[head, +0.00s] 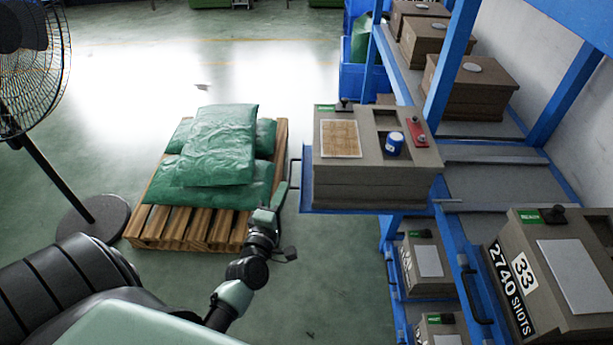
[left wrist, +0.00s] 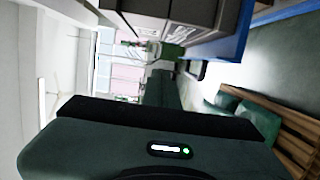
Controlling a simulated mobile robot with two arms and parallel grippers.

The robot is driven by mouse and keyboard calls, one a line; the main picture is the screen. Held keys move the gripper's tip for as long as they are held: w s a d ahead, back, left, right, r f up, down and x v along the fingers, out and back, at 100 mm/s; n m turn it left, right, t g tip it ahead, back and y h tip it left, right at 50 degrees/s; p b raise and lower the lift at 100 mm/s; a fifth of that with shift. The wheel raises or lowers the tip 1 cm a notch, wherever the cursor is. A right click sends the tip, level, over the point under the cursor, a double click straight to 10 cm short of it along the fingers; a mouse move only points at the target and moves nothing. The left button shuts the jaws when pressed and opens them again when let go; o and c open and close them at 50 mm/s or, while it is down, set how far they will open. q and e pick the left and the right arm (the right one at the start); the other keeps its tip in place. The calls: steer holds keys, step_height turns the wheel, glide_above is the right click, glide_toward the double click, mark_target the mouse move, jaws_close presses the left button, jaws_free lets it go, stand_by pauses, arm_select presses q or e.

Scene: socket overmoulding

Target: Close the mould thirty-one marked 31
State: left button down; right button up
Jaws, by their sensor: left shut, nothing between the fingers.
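A grey-brown mould (head: 325,180) sits on a pulled-out blue tray (head: 306,203) at the centre. The mould's side also shows in the left wrist view (left wrist: 195,12). My left gripper (head: 281,190) is shut and empty, close to the tray's dark front handle (head: 293,173); whether they touch is unclear. My right gripper is not in view.
A mould marked 33 and 2740 SHOTS (head: 560,270) stands at the right. The blue rack (head: 455,60) holds several other moulds. Green bags (head: 219,145) lie on a wooden pallet (head: 190,230) left of the tray. A fan (head: 25,65) stands at the far left.

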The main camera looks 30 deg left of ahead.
arm_select(q)
steer(key=w+d+p, duration=0.2)
steer(key=w, duration=0.5)
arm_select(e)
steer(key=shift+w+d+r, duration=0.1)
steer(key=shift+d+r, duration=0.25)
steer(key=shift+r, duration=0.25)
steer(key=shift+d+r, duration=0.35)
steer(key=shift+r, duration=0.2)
arm_select(q)
steer(key=shift+w+d, duration=0.1)
